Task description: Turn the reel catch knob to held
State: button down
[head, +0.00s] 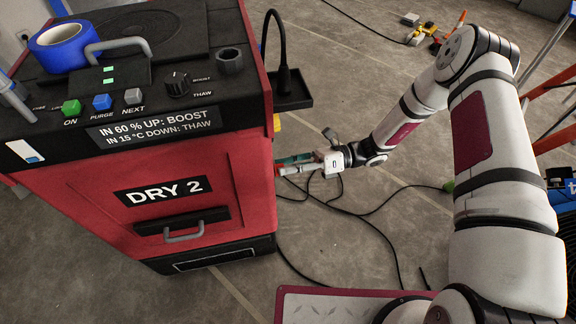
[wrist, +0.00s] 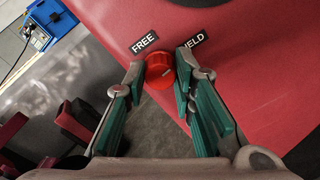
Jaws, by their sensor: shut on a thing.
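A red round knob (wrist: 159,71) is on the red side panel in the wrist view, below the labels FREE (wrist: 144,42) and HELD (wrist: 193,41). A small pale mark shows on the knob's right part; its exact direction is hard to tell. My gripper (wrist: 161,77) has one green-padded finger on each side of the knob and is shut on it. In the head view my gripper (head: 288,165) is at the right side of the red DRY 2 machine (head: 95,197), where the knob is hidden.
A black hose and small shelf (head: 293,94) stick out from the machine's right side, above my gripper. Black cables (head: 372,212) lie on the floor below. A blue tape roll (head: 62,46) sits on the machine's top. Open floor lies to the right of the machine.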

jog(key=shift+m, duration=0.8)
jog(key=c, duration=1.3)
grip_release()
jog(key=shift+c, duration=0.2)
jog(key=shift+d, duration=0.1)
jog(key=v, duration=1.2)
